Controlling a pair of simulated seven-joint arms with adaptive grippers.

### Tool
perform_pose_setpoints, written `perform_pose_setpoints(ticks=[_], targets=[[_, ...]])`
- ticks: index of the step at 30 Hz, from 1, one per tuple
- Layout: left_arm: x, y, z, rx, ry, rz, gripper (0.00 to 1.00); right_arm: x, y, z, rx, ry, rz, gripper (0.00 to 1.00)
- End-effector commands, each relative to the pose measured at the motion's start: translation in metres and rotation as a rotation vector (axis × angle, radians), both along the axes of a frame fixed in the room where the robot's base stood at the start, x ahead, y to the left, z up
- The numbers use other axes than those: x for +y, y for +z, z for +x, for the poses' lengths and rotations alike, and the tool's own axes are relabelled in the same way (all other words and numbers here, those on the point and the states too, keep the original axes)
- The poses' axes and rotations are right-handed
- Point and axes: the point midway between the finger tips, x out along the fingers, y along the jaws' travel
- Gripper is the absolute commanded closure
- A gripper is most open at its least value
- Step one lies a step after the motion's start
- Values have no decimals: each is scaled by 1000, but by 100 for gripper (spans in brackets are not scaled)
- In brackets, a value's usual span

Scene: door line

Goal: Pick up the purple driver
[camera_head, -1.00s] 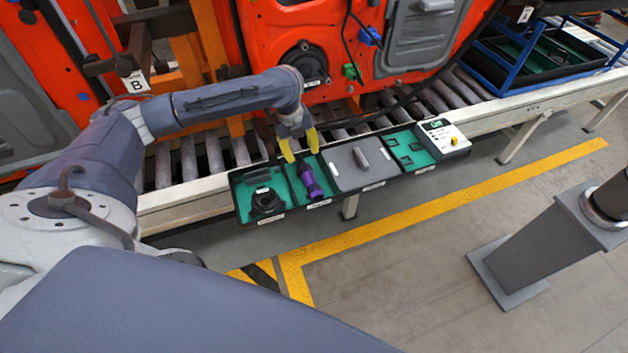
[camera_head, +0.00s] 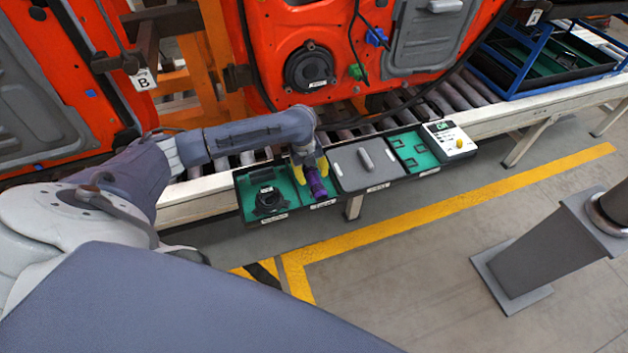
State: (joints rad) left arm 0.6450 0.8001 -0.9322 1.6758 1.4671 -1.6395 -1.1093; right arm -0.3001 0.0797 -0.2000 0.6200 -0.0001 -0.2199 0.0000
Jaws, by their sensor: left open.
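The purple driver (camera_head: 317,184) lies in the second compartment from the left of the black tray (camera_head: 322,205), on a green lining. My left gripper (camera_head: 311,170), with yellow fingertips, is down at the driver. Its fingers are open, with the upper part of the driver between or just below them; the exact contact is hidden by the gripper. My right gripper is not in view.
The leftmost compartment holds a black round tool (camera_head: 268,199). To the right are a grey lid with a handle (camera_head: 366,163), a green slotted insert (camera_head: 414,151) and a white control box (camera_head: 449,140). Orange door panels (camera_head: 330,40) stand close behind.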

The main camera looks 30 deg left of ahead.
Motion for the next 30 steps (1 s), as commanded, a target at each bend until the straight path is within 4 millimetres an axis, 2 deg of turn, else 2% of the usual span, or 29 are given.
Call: perform_pose_setpoints(ticks=[12, 18, 25, 30], targets=[[-6, -43, 6, 2, 3, 0, 55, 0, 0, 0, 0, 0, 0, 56], [-6, -51, 7, 0, 1, 0, 55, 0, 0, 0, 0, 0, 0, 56], [-6, -51, 7, 0, 1, 0, 54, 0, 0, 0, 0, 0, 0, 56], [-6, -51, 7, 0, 1, 0, 74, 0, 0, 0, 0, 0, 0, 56]])
